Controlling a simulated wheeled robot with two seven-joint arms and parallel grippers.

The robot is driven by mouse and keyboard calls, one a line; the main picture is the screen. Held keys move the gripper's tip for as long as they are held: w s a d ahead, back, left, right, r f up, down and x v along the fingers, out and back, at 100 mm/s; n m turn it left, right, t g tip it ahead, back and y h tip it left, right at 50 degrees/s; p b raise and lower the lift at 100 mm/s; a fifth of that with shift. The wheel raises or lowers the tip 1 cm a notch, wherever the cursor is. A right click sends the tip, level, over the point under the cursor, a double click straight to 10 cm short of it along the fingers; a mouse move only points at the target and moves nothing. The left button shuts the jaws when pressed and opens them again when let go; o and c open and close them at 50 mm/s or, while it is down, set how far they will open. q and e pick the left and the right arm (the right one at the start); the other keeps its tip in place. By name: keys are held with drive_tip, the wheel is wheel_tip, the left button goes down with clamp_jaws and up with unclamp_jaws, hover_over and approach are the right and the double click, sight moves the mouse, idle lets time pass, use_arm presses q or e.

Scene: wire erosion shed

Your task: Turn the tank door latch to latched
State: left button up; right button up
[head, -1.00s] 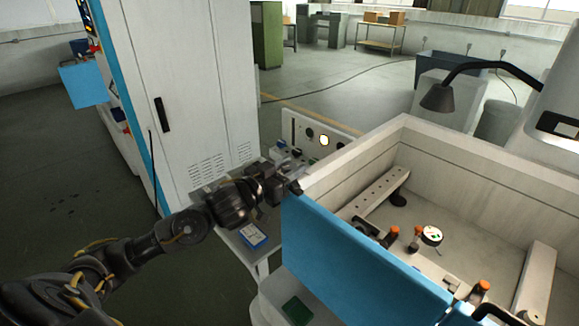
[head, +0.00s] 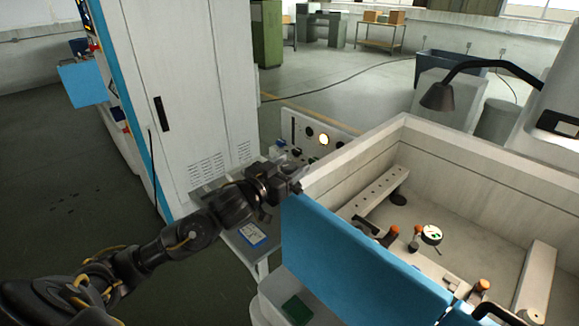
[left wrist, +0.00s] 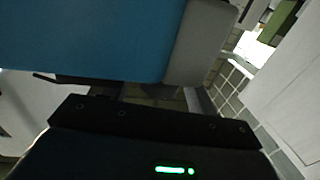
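The blue tank door (head: 350,262) stands upright across the front of the open tank (head: 345,180). In the left wrist view the blue panel (left wrist: 85,38) fills the upper left, with a pale tank part beside it. My left gripper (head: 296,180) is at the door's upper left corner, close against the tank edge. In the left wrist view its dark fingers (left wrist: 155,94) stand apart, and I see nothing clearly held between them. A thin dark bar (left wrist: 46,78) shows below the blue panel; I cannot tell if it is the latch. My gripper hides that corner in the head view.
A tall white cabinet (head: 185,90) stands left of the tank. A small side table with a blue-and-white box (head: 251,234) is below my forearm. Inside the tank are a fixture bar (head: 375,192), orange-topped clamps and a dial gauge (head: 431,235). A black lamp (head: 438,97) hangs beyond.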

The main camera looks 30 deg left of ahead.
sight(284, 172)
use_arm(q)
drive_tip(key=shift+s, duration=0.1)
drive_tip(key=shift+s+a+f, duration=0.1)
drive_tip(key=shift+s, duration=0.15)
drive_tip(key=s+b, duration=0.1)
drive_tip(key=s, duration=0.3)
drive_tip(key=s+a+b, duration=0.1)
drive_tip(key=s, duration=0.1)
drive_tip(key=shift+s+a+f+b, duration=0.1)
drive_tip(key=shift+s+f+b, duration=0.1)
drive_tip(key=shift+b, duration=0.15)
drive_tip(key=shift+s+a+r+p, duration=0.15)
drive_tip(key=shift+s+a+p, duration=0.1)
drive_tip(key=shift+s, duration=0.65)
drive_tip(key=shift+s+a+r+p, duration=0.1)
drive_tip(key=shift+s+r+p, duration=0.1)
drive_tip(key=shift+s, duration=0.7)
drive_tip(key=shift+f, duration=0.15)
